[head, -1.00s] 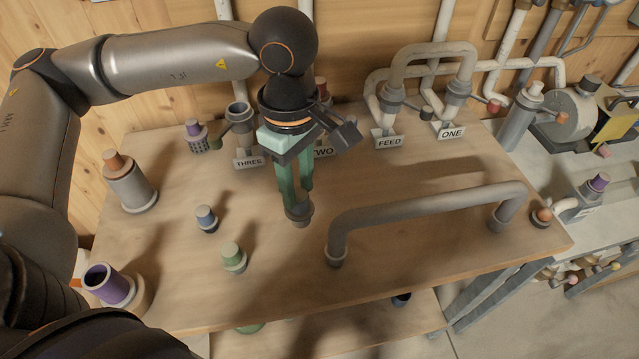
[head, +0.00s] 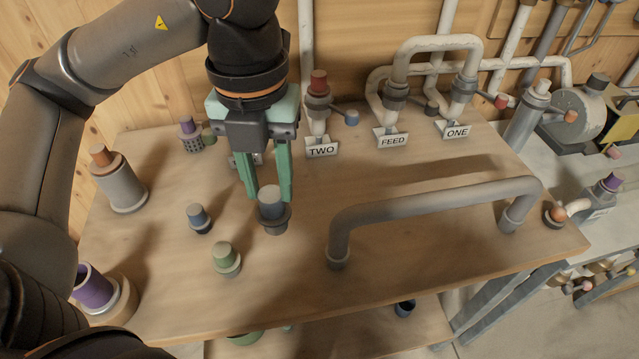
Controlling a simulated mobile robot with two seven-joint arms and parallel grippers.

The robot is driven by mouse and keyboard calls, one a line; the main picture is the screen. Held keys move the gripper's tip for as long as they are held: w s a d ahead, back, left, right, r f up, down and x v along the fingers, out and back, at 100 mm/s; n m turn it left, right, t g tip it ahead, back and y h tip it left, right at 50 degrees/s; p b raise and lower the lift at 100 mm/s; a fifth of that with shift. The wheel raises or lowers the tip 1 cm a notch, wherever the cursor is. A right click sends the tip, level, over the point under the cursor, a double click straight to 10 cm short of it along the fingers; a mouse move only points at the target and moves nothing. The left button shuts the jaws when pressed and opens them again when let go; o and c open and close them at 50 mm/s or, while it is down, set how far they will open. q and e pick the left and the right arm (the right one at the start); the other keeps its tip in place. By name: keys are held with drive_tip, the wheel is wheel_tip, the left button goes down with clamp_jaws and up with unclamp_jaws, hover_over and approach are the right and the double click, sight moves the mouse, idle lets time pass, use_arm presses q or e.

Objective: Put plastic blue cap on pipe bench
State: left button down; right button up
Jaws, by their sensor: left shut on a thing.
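My left gripper (head: 268,194) points down over the middle of the wooden bench (head: 290,285). Its green fingers are shut on a blue-grey cap with a wider dark rim (head: 273,214). I cannot tell whether the rim touches the bench or hangs just above it. A similar, smaller blue cap (head: 199,217) stands on the bench to the left. A grey bent pipe (head: 430,211) stands on the bench to the right of the gripper. My right gripper is not in view.
A green cap (head: 225,258) stands in front of the gripper. A grey cylinder with an orange top (head: 118,183) and a purple-lined cup (head: 95,290) stand at the left. The front middle is bare.

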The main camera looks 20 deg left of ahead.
use_arm(q)
drive_tip(key=n, duration=0.3)
drive_tip(key=shift+s+a+r, duration=0.15)
drive_tip(key=shift+s+a, duration=0.05)
drive_tip(key=shift+s, duration=0.05)
drive_tip(key=shift+w, duration=0.15)
drive_tip(key=shift+w+a+f, duration=0.35)
drive_tip(key=shift+w+f, duration=1.8)
drive_tip(key=shift+w, duration=0.1)
drive_tip(key=shift+w+a+f, duration=0.35)
drive_tip(key=shift+w+f, duration=1.85)
drive_tip(key=shift+w+a+f, duration=0.35)
drive_tip(key=shift+w+f, duration=1.8)
drive_tip(key=shift+w, duration=0.1)
drive_tip(key=shift+b, duration=0.3)
drive_tip(key=shift+f, duration=0.2)
drive_tip(key=c, duration=0.5)
unclamp_jaws()
